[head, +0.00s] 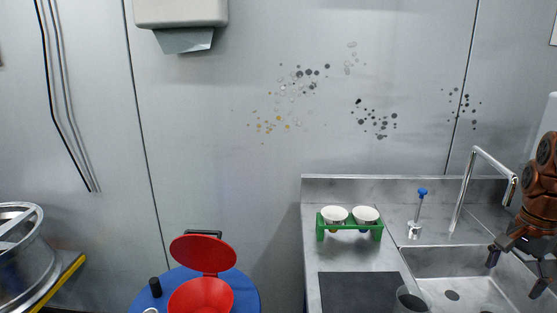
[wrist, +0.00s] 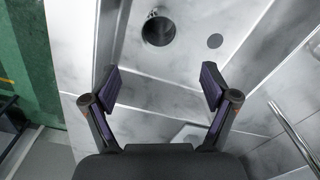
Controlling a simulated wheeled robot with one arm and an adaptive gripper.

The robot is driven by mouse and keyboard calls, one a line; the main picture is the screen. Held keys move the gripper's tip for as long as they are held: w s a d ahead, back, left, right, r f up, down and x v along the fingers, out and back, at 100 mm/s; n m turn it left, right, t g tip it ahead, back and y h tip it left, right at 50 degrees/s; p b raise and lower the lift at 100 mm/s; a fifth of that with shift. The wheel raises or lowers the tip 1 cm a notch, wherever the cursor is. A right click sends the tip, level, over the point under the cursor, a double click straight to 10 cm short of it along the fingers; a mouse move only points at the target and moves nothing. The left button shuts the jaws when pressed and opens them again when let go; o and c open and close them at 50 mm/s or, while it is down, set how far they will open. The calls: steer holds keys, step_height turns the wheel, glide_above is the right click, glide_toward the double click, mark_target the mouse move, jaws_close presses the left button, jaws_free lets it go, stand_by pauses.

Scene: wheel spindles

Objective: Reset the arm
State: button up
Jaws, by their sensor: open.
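My gripper (head: 515,272) is at the right edge of the head view, above the right side of the metal sink (head: 432,264). Its fingers are spread apart with nothing between them. In the wrist view my gripper (wrist: 160,88) is also open and empty, with the metal surfaces of the sink unit below it. My brown arm comes in from the right edge of the head view.
A tap (head: 470,190) rises behind the sink, close to my arm. A green rack (head: 349,227) with two white cups stands on the counter, near a blue-topped tool (head: 418,210).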

steer(key=s+a+r+n+p, duration=0.1)
steer(key=a+r+n+p, duration=0.2)
steer(key=a, duration=0.7)
steer(key=s+a+r+n+p, duration=0.15)
steer(key=a+n, duration=0.35)
steer(key=a, duration=0.6)
steer(key=s+a+f+n+g+p, duration=0.1)
steer(key=s+a+n+p, duration=0.2)
steer(key=s+a, duration=0.3)
steer(key=s+a+f+n+p, duration=0.1)
steer(key=s+a+n+p, duration=0.2)
steer(key=s+a, duration=0.3)
steer(key=shift+s+a+f+n+g+p, duration=0.2)
steer(key=shift+s+n+g+p, duration=0.2)
steer(key=shift+s, duration=2.1)
steer(key=shift+c, duration=0.3)
